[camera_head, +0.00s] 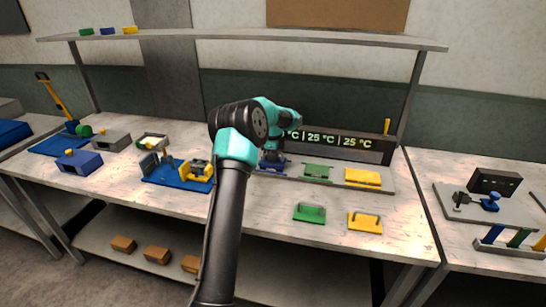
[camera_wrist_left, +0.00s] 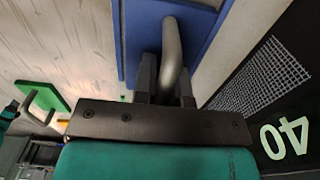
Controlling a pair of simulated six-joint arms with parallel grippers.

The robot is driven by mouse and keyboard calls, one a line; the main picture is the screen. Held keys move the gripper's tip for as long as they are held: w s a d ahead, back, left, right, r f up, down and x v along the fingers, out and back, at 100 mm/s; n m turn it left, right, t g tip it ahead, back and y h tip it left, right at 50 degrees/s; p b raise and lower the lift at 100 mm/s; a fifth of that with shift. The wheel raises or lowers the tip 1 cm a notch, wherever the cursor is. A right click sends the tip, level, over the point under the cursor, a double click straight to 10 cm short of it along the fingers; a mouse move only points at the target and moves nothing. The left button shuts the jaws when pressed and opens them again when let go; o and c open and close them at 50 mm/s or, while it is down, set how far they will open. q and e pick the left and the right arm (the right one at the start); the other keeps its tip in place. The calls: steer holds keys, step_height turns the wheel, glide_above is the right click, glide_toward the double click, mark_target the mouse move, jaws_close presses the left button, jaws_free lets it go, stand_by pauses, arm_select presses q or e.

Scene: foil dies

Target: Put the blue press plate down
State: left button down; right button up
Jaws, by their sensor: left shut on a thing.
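The blue press plate (camera_wrist_left: 150,30) fills the top of the left wrist view, with its grey bar handle (camera_wrist_left: 171,45) between my fingers. My left gripper (camera_wrist_left: 166,80) is shut on that handle. In the head view my left gripper (camera_head: 272,155) is at the left end of the grey station in front of the display. Only a little blue (camera_head: 277,163) shows below it there, mostly hidden by my arm. I cannot tell whether the plate touches the station. My right gripper is not in view.
The station bears a green block (camera_head: 318,171) and a yellow block (camera_head: 362,177). A green handled plate (camera_head: 310,213) and a yellow one (camera_head: 365,221) lie in front. A blue fixture (camera_head: 177,174) stands left of my arm. The display (camera_head: 345,143) rises behind.

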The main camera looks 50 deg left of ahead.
arm_select(q)
steer(key=shift+f, duration=0.15)
steer(key=c, duration=1.2)
jaws_free()
steer(key=shift+o, duration=0.2)
step_height(320, 180, up, 12)
steer(key=shift+r, duration=0.2)
